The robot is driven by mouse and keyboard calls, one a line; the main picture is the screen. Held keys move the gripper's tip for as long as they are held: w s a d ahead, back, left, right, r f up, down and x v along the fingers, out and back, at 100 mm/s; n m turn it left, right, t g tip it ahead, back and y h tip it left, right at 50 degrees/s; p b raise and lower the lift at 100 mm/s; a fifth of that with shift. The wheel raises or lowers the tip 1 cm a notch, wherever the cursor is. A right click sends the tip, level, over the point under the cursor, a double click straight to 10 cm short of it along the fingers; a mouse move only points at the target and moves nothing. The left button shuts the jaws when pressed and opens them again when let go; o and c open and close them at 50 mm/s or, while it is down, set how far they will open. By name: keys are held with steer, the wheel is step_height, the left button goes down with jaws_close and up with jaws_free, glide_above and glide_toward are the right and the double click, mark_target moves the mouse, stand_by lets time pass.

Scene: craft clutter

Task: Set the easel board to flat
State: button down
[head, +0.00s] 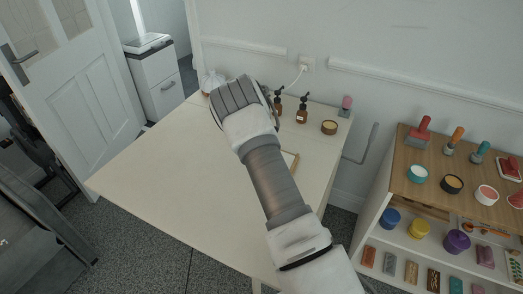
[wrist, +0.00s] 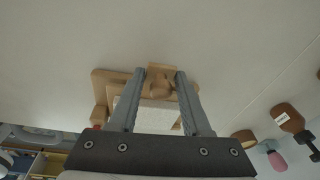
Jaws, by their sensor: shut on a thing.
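The easel board is a small wooden frame with a pale panel (wrist: 155,115), seen in the middle of the wrist view. My gripper (wrist: 160,76) has one finger on each side of a wooden piece at the board's edge and is shut on it. The fingers and the palm bar hide part of the board. In the head view my arm covers most of the easel, and only a thin wooden edge (head: 291,160) shows right of the forearm. The fingertips are hidden there. I cannot tell the board's exact tilt.
The easel is on a cream table (head: 165,170), clear at its left and front. Brown pump bottles (head: 302,110), a round tin (head: 329,127) and a pink-topped stamp (head: 346,104) stand at the back right. A shelf unit (head: 405,205) with craft supplies stands to the right.

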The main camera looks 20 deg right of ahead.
steer(key=shift+w+a+f+g+h+b, duration=0.15)
steer(key=shift+f+g+h+b, duration=0.2)
steer(key=shift+f, duration=0.35)
steer(key=shift+c, duration=1.7)
jaws_free()
steer(key=p+v, duration=0.1)
steer(key=v, duration=1.6)
steer(key=shift+a, duration=0.15)
steer(key=shift+w+r, duration=0.1)
steer(key=shift+r, duration=0.1)
